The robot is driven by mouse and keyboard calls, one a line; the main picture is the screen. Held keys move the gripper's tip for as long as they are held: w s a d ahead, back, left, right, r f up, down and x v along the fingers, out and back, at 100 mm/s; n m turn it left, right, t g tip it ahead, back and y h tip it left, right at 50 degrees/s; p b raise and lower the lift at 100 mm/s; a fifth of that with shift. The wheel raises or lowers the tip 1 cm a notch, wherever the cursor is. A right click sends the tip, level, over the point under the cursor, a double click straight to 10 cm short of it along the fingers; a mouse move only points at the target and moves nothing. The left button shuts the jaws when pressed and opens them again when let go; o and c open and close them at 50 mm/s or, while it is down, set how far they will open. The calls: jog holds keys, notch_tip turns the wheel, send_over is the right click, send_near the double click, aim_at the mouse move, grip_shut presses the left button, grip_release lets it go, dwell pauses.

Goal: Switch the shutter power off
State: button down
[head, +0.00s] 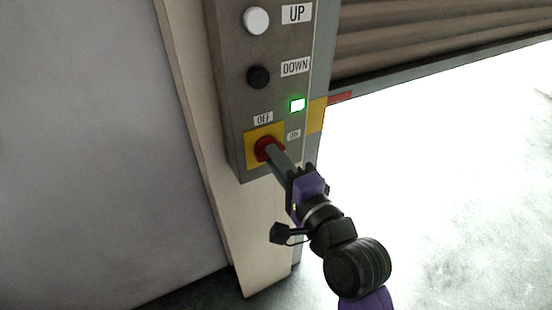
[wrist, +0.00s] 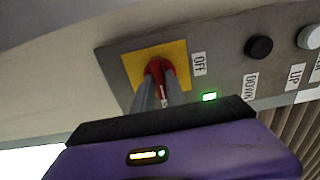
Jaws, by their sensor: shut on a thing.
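The shutter power switch is a red rotary knob (head: 265,147) on a yellow plate (head: 251,157) at the bottom of the grey control panel. OFF and ON labels sit beside it. In the wrist view the red knob (wrist: 154,66) is on its yellow plate (wrist: 180,50), with the OFF label to its right. My gripper (head: 270,153) reaches up from the lower right and is shut on the knob; its fingers (wrist: 161,85) lie along both sides of it. A green light (head: 297,105) is lit above the ON label. The fingers hide part of the knob.
A white UP button (head: 256,20) and a black DOWN button (head: 258,76) are above the knob on the panel. A partly raised shutter (head: 430,35) is at the right, with a bright opening below. A plain grey wall (head: 90,150) is at the left.

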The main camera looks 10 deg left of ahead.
jog(key=shift+n, duration=0.3)
jog(key=shift+f+n+b, duration=0.1)
jog(key=shift+n+b, duration=3.85)
jog(key=shift+n, duration=4.65)
jog(key=c, duration=1.4)
grip_release()
jog(key=shift+o, duration=0.2)
